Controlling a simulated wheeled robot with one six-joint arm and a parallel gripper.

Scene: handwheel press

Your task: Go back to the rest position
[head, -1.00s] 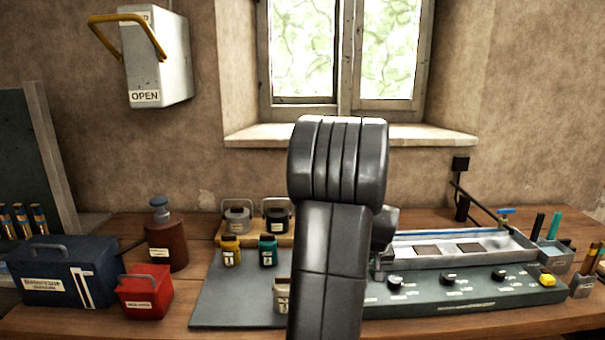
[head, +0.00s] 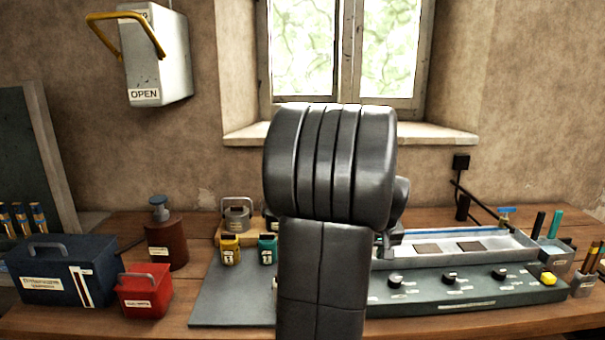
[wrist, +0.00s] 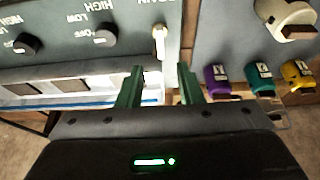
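My gripper (wrist: 160,76) shows in the wrist view with its two green fingers apart and nothing held between them. Beyond the fingertips is a pale lever (wrist: 160,40) on the grey control panel (wrist: 75,45); it looks apart from the fingers. In the head view my arm stands upright in the middle and hides most of my gripper.
The long grey console (head: 465,288) with a tray and knobs lies at the right. Small yellow (head: 229,249) and teal (head: 267,250) bottles stand left of my arm. A red box (head: 144,292), a blue box (head: 62,272) and a brown bottle (head: 166,243) stand further left.

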